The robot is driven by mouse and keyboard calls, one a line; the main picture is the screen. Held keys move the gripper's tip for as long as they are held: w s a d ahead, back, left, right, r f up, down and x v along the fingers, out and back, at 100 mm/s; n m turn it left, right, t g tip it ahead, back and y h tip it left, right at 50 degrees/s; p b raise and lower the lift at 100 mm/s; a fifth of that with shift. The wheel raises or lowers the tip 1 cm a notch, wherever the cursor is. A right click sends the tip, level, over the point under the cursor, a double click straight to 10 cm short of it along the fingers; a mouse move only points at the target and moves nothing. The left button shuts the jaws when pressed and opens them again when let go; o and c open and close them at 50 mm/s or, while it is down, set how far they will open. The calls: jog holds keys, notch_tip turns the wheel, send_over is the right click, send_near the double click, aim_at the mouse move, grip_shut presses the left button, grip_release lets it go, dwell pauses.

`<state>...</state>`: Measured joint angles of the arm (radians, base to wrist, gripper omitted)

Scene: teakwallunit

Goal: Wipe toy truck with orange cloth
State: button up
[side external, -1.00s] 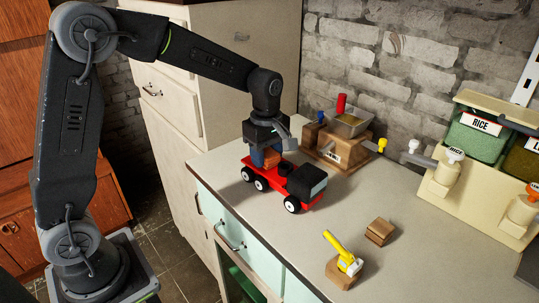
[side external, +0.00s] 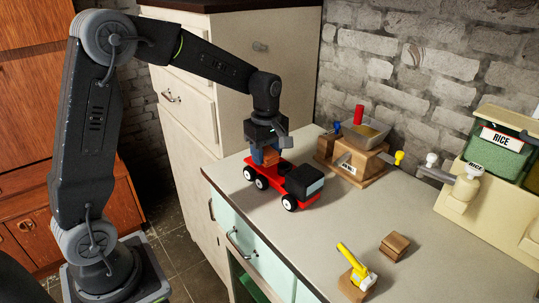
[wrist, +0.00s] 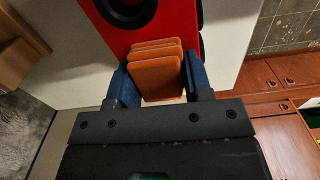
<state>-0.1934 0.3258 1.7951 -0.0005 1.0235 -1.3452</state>
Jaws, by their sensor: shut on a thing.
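The toy truck (side external: 304,181) is red with a black cab and black-and-white wheels. It stands upright on the counter, near its front edge. My gripper (side external: 264,157) points down over the rear of the truck bed. It is shut on the folded orange cloth (wrist: 157,72), gripped between two blue fingers in the wrist view. The cloth lies at the red truck bed (wrist: 160,18); whether it presses on it is hard to tell. The fingers and cloth partly hide the bed in the side view.
A wooden grinder (side external: 352,160) with coloured knobs stands behind the truck. A cream dispenser with rice (side external: 502,140) is at the right. Bare counter lies between.

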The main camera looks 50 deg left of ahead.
aim_at(276, 161)
jog(key=shift+w+d, duration=0.2)
jog(key=shift+d, duration=1.6)
jog(key=shift+w+d, duration=0.15)
jog(key=shift+d, duration=1.6)
jog(key=shift+f, duration=0.15)
jog(key=shift+a, duration=0.15)
jog(key=shift+s+a+f, duration=0.15)
jog(key=shift+a, duration=0.7)
jog(key=shift+s+a+f, duration=0.1)
jog(key=shift+a+f, duration=0.05)
jog(key=shift+a, duration=0.7)
jog(key=shift+c, duration=0.2)
jog(key=shift+s+a+r, duration=0.1)
jog(key=shift+a, duration=1.6)
jog(key=shift+r, duration=3.2)
